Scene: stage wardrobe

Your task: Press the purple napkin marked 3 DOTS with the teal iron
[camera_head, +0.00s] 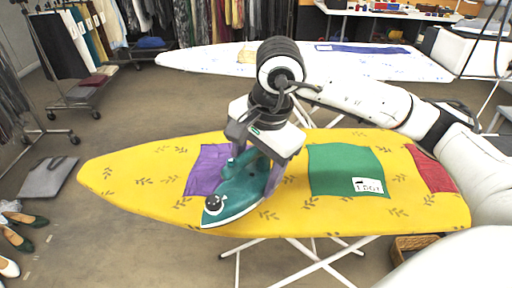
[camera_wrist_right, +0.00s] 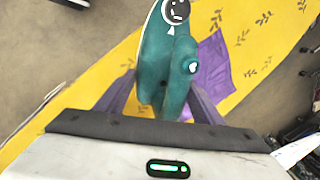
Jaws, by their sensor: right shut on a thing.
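The teal iron (camera_head: 232,195) is over the middle-left of the yellow ironing board, its nose toward the board's front edge. My right gripper (camera_head: 262,165) is shut on the iron, which sits between its fingers in the right wrist view (camera_wrist_right: 163,70). The purple napkin (camera_head: 203,172) lies flat on the board, partly hidden by the iron. It also shows beside the iron in the right wrist view (camera_wrist_right: 212,65). Its dot mark is not visible. I cannot tell whether the iron touches cloth or board. My left gripper is out of view.
On the yellow board (camera_head: 130,172), a green napkin (camera_head: 340,165) with a white label lies right of the iron, and a red napkin (camera_head: 432,170) lies at the right end. A white ironing board (camera_head: 275,60) stands behind. Shoes (camera_head: 22,220) lie on the floor at left.

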